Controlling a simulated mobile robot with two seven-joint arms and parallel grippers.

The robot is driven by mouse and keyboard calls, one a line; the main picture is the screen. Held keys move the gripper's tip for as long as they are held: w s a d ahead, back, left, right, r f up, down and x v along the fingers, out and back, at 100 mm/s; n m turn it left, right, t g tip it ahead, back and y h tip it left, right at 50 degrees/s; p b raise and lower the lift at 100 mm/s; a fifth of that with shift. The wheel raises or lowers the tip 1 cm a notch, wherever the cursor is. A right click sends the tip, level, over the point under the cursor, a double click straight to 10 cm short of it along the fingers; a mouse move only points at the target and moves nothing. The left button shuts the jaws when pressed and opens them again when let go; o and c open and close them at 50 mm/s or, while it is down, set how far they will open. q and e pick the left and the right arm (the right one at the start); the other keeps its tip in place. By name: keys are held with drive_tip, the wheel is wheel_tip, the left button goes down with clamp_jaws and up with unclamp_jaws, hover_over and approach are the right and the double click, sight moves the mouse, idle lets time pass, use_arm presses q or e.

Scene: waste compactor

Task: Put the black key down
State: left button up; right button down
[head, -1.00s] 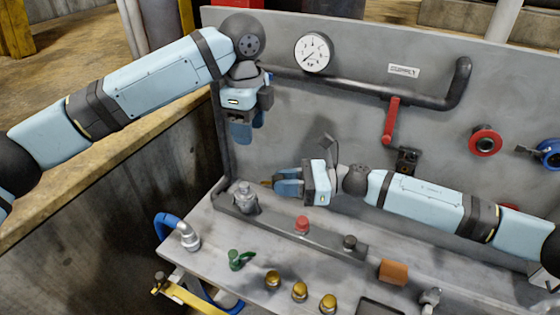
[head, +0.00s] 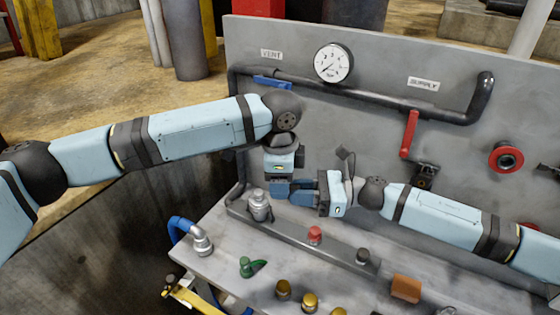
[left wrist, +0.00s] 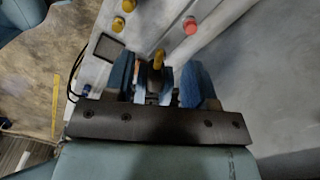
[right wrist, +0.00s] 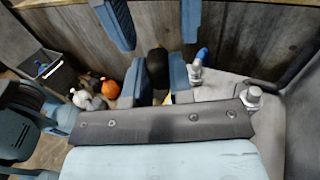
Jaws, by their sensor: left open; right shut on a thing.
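My right gripper (head: 306,190) is shut on the black key (right wrist: 157,64), whose dark end shows between the fingers in the right wrist view. The key is hidden in the head view. My left gripper (head: 281,189) is open and points down at the tips of the right gripper, above the bench. In the left wrist view its fingers stand on either side of the right gripper's fingers, with a brass-coloured piece (left wrist: 158,60) between them; I cannot tell whether this is part of the key. I cannot tell whether the left fingers touch the key.
Below is the grey bench (head: 215,222) with a silver fitting (head: 259,207), a red button (head: 314,235), a green knob (head: 250,267) and brass knobs (head: 310,301). The upright panel behind carries a gauge (head: 333,62), a pipe and a red lever (head: 409,133). The bench's left part has bare room.

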use_arm(q)
drive_tip(key=shift+f, duration=1.05)
clamp_jaws()
use_arm(e)
drive_tip(key=c, duration=0.9)
unclamp_jaws()
drive_tip(key=shift+c, duration=0.2)
drive_tip(key=shift+d, duration=0.1)
